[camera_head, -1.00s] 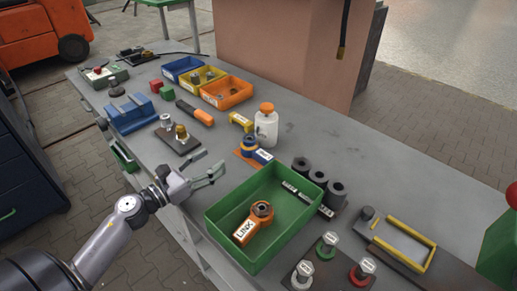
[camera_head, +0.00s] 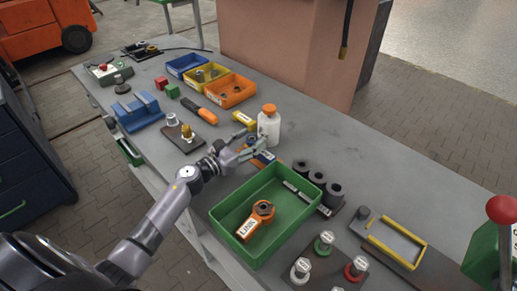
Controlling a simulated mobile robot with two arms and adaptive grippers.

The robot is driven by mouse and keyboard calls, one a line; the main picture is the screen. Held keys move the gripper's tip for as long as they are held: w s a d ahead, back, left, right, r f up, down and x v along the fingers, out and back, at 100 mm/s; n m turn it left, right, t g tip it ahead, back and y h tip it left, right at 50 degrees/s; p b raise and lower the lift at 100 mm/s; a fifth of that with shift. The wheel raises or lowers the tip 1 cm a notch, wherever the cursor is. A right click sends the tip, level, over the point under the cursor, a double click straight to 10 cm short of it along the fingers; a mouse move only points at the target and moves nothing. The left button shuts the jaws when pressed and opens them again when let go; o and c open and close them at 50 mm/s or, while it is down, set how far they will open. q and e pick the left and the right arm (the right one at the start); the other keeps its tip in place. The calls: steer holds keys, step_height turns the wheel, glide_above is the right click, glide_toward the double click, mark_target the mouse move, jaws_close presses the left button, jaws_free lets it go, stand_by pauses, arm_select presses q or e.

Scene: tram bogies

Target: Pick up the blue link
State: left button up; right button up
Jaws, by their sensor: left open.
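The blue link (camera_head: 264,157) lies on the grey bench, behind the green tray and in front of the white bottle. It has a round ring end and a labelled end. Some orange shows under or beside it. My left gripper (camera_head: 250,142) is open, with its fingers over the blue link, and hides part of it. I cannot tell whether the fingers touch it. My right gripper is not in view.
A green tray (camera_head: 219,218) holds an orange link (camera_head: 256,219). A white bottle (camera_head: 269,126) with an orange cap stands close behind the gripper. Dark cylinders (camera_head: 317,177) stand to the right. A yellow block (camera_head: 243,120) lies behind.

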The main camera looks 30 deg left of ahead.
arm_select(q)
steer(key=shift+w+d, duration=0.2)
steer(key=shift+w, duration=0.4)
steer(key=shift+s, duration=0.1)
steer(key=shift+c, duration=0.5)
jaws_close()
steer(key=shift+a, duration=0.1)
